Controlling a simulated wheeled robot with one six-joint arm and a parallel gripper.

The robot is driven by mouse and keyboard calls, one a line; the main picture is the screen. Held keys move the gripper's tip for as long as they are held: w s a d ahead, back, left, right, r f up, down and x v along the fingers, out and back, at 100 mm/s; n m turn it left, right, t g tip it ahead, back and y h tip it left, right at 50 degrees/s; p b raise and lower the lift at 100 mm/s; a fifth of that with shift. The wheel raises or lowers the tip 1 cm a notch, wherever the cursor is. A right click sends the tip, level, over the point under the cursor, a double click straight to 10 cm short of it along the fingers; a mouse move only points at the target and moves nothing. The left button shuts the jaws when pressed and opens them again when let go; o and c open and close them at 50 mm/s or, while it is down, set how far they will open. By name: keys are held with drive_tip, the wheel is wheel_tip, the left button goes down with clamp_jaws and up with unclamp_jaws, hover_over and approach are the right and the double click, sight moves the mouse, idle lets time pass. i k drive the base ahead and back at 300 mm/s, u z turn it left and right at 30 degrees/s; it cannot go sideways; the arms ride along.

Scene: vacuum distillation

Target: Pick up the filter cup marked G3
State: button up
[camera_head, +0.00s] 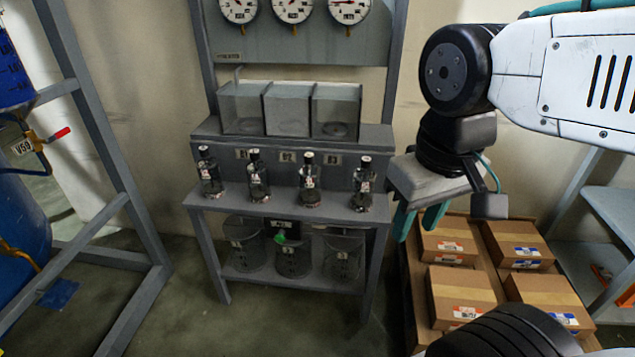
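No filter cup can be made out for certain. Three clear open boxes stand on the upper ledge: a left box (241,108), a middle box (287,108) and a right box (336,108). A round shape lies low in the right box. Small plates sit below them on the ledge front; the right plate (333,159) seems to end in 3, but its letter is too small to read surely. My gripper (417,226) hangs to the right of the rack, its teal fingers pointing down and apart, with nothing visible between them.
Several dark labelled bottles (255,175) stand along the rack's front shelf (230,200). Round glass vessels (343,256) sit on the lower shelf. Gauges (293,10) hang above. Cardboard boxes (447,243) lie below my gripper. A blue barrel (20,215) and grey frame are at left.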

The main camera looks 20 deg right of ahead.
sight(361, 201)
drive_tip(key=k, duration=0.5)
drive_tip(key=u, duration=1.45)
drive_tip(key=i, duration=1.05)
drive_tip(key=z, duration=2.45)
